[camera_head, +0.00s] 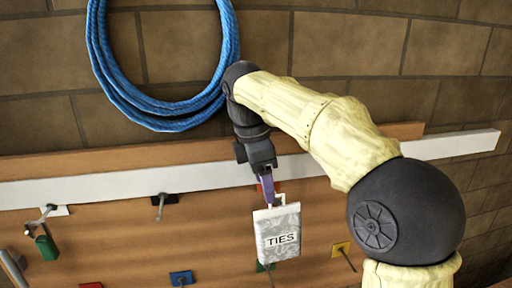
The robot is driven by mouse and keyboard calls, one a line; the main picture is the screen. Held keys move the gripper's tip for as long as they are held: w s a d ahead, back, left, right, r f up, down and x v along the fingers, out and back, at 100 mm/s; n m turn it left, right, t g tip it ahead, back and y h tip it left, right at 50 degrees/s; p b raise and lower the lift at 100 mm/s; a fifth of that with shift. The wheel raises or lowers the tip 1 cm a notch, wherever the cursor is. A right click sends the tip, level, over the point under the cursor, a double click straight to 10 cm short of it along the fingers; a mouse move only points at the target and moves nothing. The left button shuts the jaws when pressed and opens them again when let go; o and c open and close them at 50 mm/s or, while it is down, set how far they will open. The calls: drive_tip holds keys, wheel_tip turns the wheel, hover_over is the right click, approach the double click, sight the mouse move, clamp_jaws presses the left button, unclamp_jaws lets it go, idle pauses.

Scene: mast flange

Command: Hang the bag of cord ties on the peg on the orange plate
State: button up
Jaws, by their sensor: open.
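The bag of cord ties (278,236) is a pale grey packet with a "TIES" label and a white hanger loop at its top. It hangs upright in front of the board. My gripper (268,192), with purple fingers, is open right at the bag's loop and overlaps it in the picture. Whether the fingers touch the loop, or what bears the bag, I cannot tell. A yellow-orange plate (340,249) with a dark peg is on the board to the right of the bag; its peg is bare. A small red-orange patch shows just behind my gripper, mostly hidden.
A brown board (120,240) carries other pegs on a white plate (58,211), a blue plate (181,278), a red plate (91,285) and a green plate (263,267), partly behind the bag. A green item (46,246) hangs at left. Coiled blue rope (160,124) hangs above.

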wheel_tip(320, 180, up, 8)
drive_tip(key=a+p, duration=0.1)
drive_tip(key=shift+s+a, duration=0.2)
idle(0.5)
